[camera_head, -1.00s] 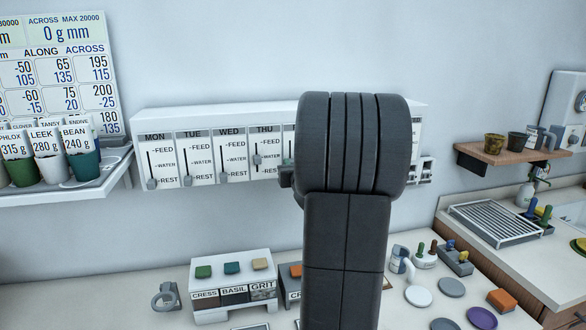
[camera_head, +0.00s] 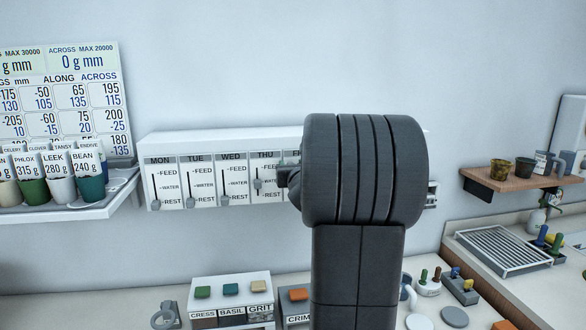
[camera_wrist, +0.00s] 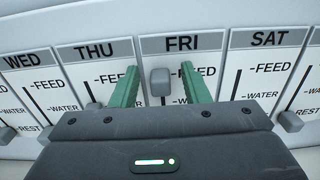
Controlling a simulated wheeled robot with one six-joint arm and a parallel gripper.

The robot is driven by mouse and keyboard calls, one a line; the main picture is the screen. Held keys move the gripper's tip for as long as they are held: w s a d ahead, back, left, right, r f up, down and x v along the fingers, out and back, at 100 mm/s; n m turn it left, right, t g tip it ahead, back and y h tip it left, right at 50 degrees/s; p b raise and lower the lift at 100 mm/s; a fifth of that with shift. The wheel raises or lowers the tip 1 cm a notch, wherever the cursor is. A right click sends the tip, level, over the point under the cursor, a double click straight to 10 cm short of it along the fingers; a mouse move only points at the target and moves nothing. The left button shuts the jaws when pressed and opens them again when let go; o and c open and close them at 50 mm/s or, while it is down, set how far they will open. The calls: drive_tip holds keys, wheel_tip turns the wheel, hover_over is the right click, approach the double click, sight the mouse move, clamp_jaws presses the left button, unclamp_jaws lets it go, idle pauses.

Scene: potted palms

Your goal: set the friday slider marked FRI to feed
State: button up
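The FRI slider is a grey knob (camera_wrist: 160,82) on a dark vertical slot, under the FRI heading in the wrist view. It stands near the top of its slot, about beside the FEED label, above WATER. My gripper (camera_wrist: 159,69) has two green fingers, one on each side of the knob, with a visible gap on both sides. It is open; whether the fingertips reach the panel face is unclear. In the head view my arm hides the FRI column of the white weekday panel (camera_head: 235,141).
The THU slider (camera_head: 258,184) stands near WATER; the MON, TUE and WED sliders are near REST. A shelf with cups (camera_head: 90,190) is left; a wooden shelf (camera_head: 500,184) is right. Labelled bins (camera_head: 231,284) stand below.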

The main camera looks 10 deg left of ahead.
drive_tip(key=shift+f, duration=0.1)
drive_tip(key=b+v, duration=0.2)
drive_tip(key=v, duration=1.1)
drive_tip(key=shift+s, duration=0.35)
drive_tip(key=p+x, duration=0.2)
drive_tip(key=x, duration=1.1)
drive_tip(key=shift+w, duration=0.4)
drive_tip(key=shift+f, duration=0.1)
